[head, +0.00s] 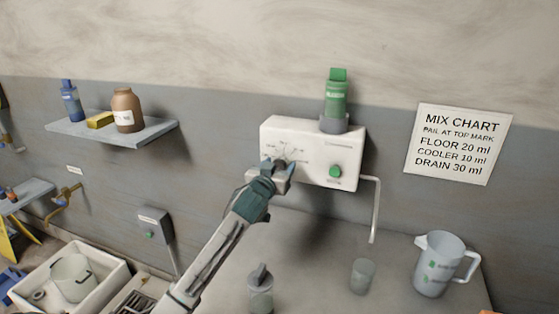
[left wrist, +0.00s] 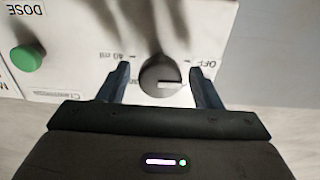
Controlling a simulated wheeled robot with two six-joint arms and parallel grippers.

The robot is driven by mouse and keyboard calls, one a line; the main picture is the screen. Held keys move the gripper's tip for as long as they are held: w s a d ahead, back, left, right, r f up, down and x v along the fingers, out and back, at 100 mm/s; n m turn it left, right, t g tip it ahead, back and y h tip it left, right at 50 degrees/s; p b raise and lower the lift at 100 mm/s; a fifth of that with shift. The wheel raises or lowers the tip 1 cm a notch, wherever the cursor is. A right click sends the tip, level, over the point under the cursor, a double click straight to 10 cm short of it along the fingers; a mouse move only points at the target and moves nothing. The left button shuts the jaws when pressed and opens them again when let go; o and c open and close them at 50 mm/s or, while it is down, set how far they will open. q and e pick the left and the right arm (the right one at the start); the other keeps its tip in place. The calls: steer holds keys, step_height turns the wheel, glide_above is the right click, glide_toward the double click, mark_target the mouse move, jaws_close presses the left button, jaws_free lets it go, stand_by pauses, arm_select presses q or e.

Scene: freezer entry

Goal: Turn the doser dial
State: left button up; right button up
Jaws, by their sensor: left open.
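The white doser box (head: 305,135) is on the wall, with a green bottle (head: 336,98) set in its top and a green button (head: 335,172) at its right. In the left wrist view, the dark round doser dial (left wrist: 161,76) has a white pointer mark, near the printed OFF. My left gripper (head: 279,168) is open in front of the dial and hides most of it in the head view. In the left wrist view its two fingers (left wrist: 160,84) stand on either side of the dial, with gaps showing. My right gripper is not in view.
A bent white outlet pipe (head: 376,210) comes down from the box. Below stand a jug (head: 440,265), a small cup (head: 362,276) and a grey bottle (head: 260,290). A mix chart (head: 461,145) hangs at the right; a shelf (head: 110,131) is at the left.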

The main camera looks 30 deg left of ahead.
arm_select(q)
steer(key=shift+w+r, duration=0.1)
steer(key=shift+w, duration=0.2)
steer(key=shift+c, duration=0.2)
steer(key=c, duration=0.9)
steer(key=shift+c, duration=0.2)
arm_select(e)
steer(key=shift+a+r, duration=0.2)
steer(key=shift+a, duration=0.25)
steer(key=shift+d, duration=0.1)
